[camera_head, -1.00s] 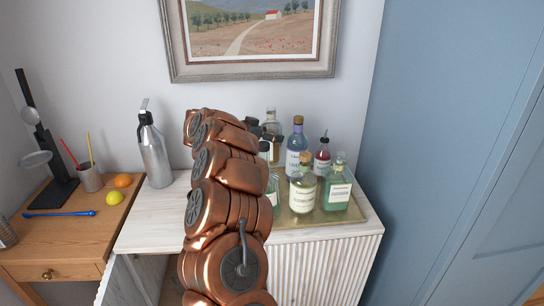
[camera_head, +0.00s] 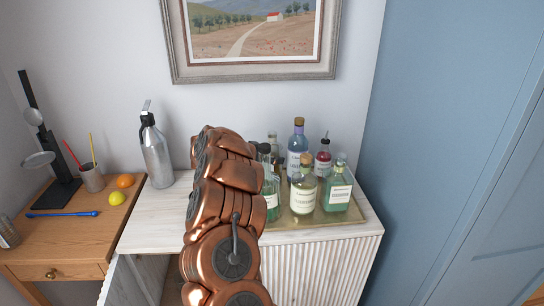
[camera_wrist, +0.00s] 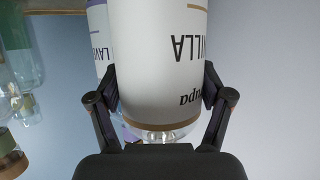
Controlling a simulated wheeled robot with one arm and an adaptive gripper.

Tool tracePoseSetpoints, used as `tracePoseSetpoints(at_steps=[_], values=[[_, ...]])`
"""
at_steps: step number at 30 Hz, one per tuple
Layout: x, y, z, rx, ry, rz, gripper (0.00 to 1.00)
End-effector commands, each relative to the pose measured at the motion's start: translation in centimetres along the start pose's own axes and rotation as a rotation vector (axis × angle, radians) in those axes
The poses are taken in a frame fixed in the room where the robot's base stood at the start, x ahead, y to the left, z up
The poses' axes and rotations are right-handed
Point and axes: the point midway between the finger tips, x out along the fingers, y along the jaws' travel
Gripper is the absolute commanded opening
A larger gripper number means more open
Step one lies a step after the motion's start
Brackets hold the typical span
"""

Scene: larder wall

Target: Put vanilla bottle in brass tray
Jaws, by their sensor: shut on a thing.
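My gripper (camera_wrist: 161,95) is shut on the vanilla bottle (camera_wrist: 155,45), with one finger on each side of its white label. The label reads upside down in the wrist view. In the head view, my copper arm hides most of the gripper. A clear bottle top (camera_head: 272,138), apparently the vanilla bottle, shows just right of the arm, behind other bottles. The brass tray (camera_head: 347,216) lies on the right end of the white cabinet and bears several bottles. Whether the held bottle touches the tray is hidden.
A metal siphon (camera_head: 156,155) stands left on the cabinet top (camera_head: 150,215). The blue panel (camera_head: 440,150) bounds the right.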

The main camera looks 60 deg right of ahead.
Motion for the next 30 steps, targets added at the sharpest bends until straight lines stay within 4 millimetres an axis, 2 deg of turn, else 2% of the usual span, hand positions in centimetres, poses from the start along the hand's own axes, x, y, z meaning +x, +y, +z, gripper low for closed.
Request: tracePoseSetpoints(at_steps=[7, 8, 13, 25, 30], values=[[0.1, 0.0, 0.1, -0.001, 0.002, 0.000, 0.09], [0.1, 0.0, 0.2, 0.000, 0.000, 0.000, 0.82], [0.1, 0.0, 0.2, 0.000, 0.000, 0.000, 0.99], [0.0, 0.0, 0.1, 0.000, 0.000, 0.000, 1.00], [-1.5, -0.1, 0.2, 0.000, -0.001, -0.002, 1.00]])
